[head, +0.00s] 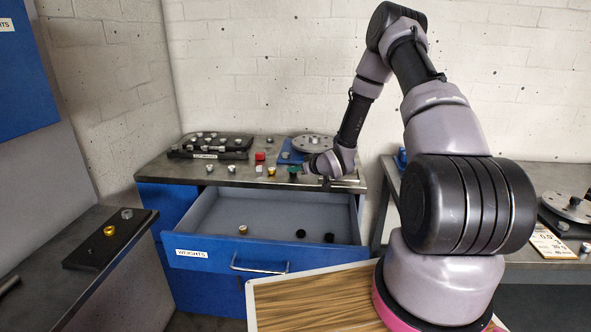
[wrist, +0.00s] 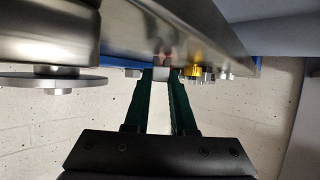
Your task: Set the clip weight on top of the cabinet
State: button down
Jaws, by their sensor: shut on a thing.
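My gripper (head: 294,171) is low over the top of the blue cabinet (head: 217,174), near its front edge and above the open drawer. Its green fingers (wrist: 160,78) are shut on a small grey block, the clip weight (wrist: 160,72), held at the fingertips in the wrist view. In the head view the clip weight is too small to make out. I cannot tell whether it touches the cabinet top.
A gold weight (head: 272,171), a red block (head: 260,156) and small steel weights stand nearby. A black weight rack (head: 212,146) is at the back left; a round steel disc (head: 313,143) is behind my gripper. The open drawer (head: 262,212) holds several small weights.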

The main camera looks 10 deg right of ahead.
jog(key=shift+f, duration=0.15)
jog(key=c, duration=0.8)
grip_release()
jog(key=shift+o, duration=0.2)
